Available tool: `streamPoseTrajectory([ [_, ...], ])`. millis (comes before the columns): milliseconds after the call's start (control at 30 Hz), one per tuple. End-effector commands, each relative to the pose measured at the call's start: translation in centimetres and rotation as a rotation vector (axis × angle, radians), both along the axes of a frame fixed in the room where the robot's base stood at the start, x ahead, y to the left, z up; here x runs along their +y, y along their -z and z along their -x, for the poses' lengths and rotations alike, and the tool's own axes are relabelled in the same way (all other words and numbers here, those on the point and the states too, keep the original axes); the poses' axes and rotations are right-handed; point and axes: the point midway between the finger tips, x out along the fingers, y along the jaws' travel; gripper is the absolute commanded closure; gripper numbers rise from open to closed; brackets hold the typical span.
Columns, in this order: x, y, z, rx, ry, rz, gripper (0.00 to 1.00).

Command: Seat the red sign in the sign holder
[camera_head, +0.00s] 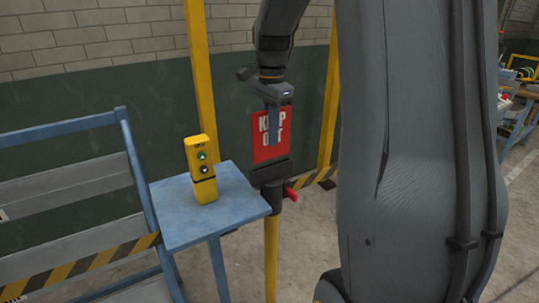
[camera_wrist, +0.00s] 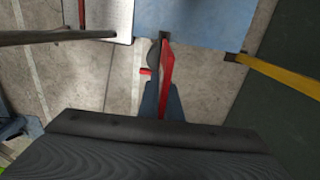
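The red sign (camera_head: 260,150) with white "KEEP OUT" lettering hangs upright below my gripper (camera_head: 272,138). One blue-grey finger covers part of its lettering. In the wrist view the sign (camera_wrist: 167,68) appears edge-on between the two fingers (camera_wrist: 162,106), which are shut on it. The dark sign holder (camera_head: 268,174) sits on top of a yellow post, with a red lever at its right. The sign's lower edge is at the holder's top; I cannot tell how deep it is in the slot. The red lever also shows in the wrist view (camera_wrist: 146,71).
A small blue table (camera_head: 210,212) stands left of the holder, bearing a yellow control box (camera_head: 200,168) with a lit green button. A blue frame with grey boards (camera_head: 70,190) and striped tape stands at left. Yellow posts (camera_head: 200,70) rise behind, before a green-and-brick wall.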

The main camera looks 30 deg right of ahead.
Motion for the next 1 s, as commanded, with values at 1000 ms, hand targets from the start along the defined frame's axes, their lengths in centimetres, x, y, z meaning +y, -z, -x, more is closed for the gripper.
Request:
streamPoseTrajectory([
  [1000, 0.2, 6.3, 0.0, -0.001, -0.004, 0.0, 0.82],
])
